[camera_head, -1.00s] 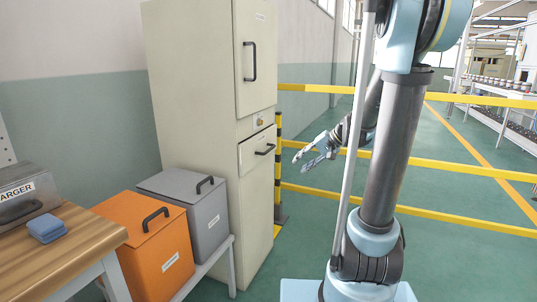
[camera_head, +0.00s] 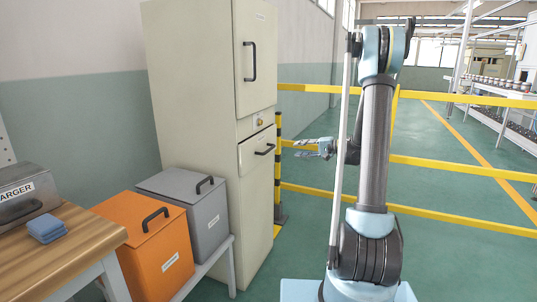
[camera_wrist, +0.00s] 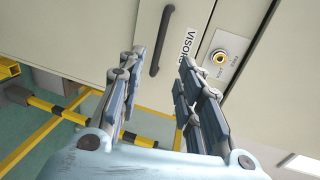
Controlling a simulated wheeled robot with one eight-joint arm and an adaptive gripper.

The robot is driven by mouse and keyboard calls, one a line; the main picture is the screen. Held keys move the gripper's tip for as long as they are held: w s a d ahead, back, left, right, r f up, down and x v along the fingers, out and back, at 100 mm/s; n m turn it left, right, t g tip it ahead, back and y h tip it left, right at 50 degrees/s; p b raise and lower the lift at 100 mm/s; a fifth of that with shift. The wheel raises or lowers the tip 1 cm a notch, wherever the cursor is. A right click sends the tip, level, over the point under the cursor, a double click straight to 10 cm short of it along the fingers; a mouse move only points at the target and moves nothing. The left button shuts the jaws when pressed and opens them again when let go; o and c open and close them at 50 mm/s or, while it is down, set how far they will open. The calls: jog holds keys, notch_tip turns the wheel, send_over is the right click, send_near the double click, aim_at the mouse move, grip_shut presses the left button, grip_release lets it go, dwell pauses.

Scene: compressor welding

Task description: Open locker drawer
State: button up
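The beige locker (camera_head: 190,120) stands left of centre in the head view. Its drawer (camera_head: 257,151) is closed, with a dark bar handle (camera_head: 264,150), below a small lock knob (camera_head: 260,122). My gripper (camera_head: 312,148) is to the right of the drawer, apart from it, and small in the head view. In the wrist view my gripper (camera_wrist: 158,82) is open and empty, its two fingers spread. The handle is not touched.
The locker's tall upper door (camera_head: 256,60) is closed. A grey box (camera_head: 190,205) and an orange box (camera_head: 150,245) sit on a low bench left of it. Yellow barrier rails (camera_head: 440,165) run behind my arm. A wooden table (camera_head: 85,240) is at lower left.

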aim_at(269, 149)
jog(key=x, duration=1.7)
jog(key=shift+a, duration=0.15)
jog(key=shift+c, duration=0.6)
grip_shut()
